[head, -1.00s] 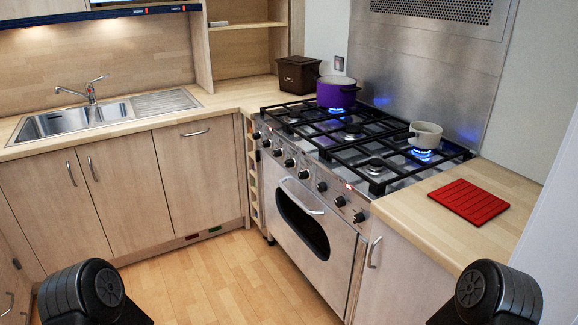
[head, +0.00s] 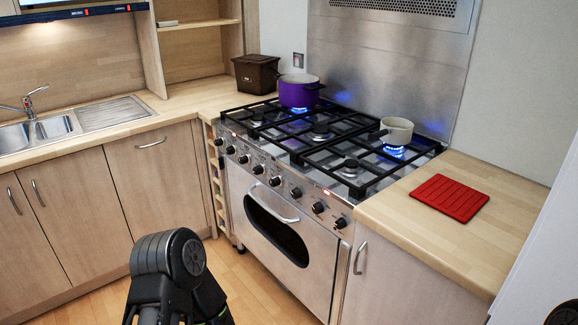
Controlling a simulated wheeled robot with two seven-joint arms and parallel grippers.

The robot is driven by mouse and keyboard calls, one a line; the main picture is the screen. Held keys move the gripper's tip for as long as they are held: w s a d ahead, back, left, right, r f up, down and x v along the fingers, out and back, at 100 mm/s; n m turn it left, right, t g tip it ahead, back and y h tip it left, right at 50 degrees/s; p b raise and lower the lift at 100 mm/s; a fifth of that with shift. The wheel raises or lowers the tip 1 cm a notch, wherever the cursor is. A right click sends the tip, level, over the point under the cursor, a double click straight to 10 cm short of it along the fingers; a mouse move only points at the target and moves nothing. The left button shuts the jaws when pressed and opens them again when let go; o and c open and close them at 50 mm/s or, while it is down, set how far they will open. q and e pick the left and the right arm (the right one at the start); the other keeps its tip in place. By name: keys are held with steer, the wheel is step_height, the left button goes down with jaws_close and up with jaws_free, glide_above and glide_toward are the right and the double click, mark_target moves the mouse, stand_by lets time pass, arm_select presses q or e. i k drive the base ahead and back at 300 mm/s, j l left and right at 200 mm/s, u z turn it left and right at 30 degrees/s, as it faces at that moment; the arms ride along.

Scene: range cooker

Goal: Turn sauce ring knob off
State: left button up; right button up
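The range cooker (head: 290,245) has a row of several black knobs along its front panel, with the rightmost knob (head: 340,222) near the worktop and another knob (head: 318,207) beside it. A small cream saucepan (head: 397,131) stands on the back right ring, with a blue flame (head: 394,152) lit under it. A purple pot (head: 297,92) stands on the back left ring, also over a blue flame (head: 299,110). The knob markings are too small to read. My arm links show at the bottom, away from the knobs; neither gripper's fingers are visible.
A red mat (head: 449,197) lies on the right worktop (head: 400,215). A brown bin (head: 256,74) stands on the left worktop near the purple pot. The oven door handle (head: 272,207) sticks out below the knobs. Open wooden floor (head: 255,285) lies before the cooker.

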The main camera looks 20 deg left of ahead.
mark_target(261, 169)
steer(key=i+j, duration=0.15)
steer(key=j, duration=0.25)
steer(key=i+j+z, duration=0.15)
steer(key=j, duration=0.2)
steer(key=i+j, duration=0.15)
steer(key=j, duration=0.25)
steer(key=i+j+z, duration=0.15)
steer(key=j, duration=0.25)
steer(key=i+j, duration=0.1)
steer(key=j, duration=0.35)
steer(key=i+j+z, duration=0.15)
steer(key=j, duration=0.25)
